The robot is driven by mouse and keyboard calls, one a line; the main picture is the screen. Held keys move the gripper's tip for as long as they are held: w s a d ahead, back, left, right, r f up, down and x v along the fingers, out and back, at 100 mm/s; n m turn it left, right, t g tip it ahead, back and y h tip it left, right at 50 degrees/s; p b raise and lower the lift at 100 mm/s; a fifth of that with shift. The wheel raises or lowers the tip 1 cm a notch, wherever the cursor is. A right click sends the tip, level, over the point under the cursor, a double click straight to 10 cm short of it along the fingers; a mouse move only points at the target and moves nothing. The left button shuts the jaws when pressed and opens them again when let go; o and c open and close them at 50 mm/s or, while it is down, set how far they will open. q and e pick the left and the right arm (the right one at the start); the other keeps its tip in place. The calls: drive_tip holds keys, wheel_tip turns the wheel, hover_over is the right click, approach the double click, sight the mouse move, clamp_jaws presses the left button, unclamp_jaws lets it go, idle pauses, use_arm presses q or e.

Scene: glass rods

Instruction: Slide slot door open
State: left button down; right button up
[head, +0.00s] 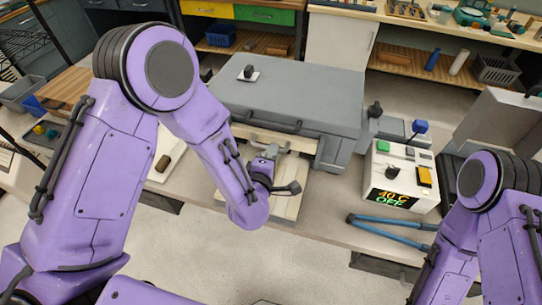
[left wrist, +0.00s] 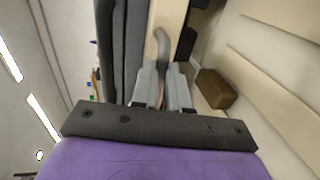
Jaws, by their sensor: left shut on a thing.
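A large grey unit (head: 290,95) stands on the bench, with a grey bar handle on its front edge. Below that edge is a cream front panel (head: 298,143), which I take to be the slot door. My left gripper (head: 266,158) is at this panel, under my purple forearm. In the left wrist view the gripper's two grey fingers (left wrist: 162,88) are shut on a grey curved handle (left wrist: 162,46), which stands off a cream strip (left wrist: 168,15). The forearm and wrist hide part of the panel. My right gripper is out of view.
A white control box (head: 400,175) reading "40 C OFF" stands right of the unit. Blue-handled bars (head: 390,226) lie in front of it. A pale board (head: 288,200) juts out below the panel. A brown block (left wrist: 214,89) shows beside the fingers in the left wrist view.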

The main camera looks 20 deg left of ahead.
use_arm(q)
drive_tip(key=shift+r, duration=0.3)
drive_tip(key=c, duration=1.4)
unclamp_jaws()
drive_tip(key=shift+w+f, duration=0.1)
drive_tip(key=p+v, duration=0.1)
drive_tip(key=v, duration=0.9)
drive_tip(key=shift+s, duration=0.25)
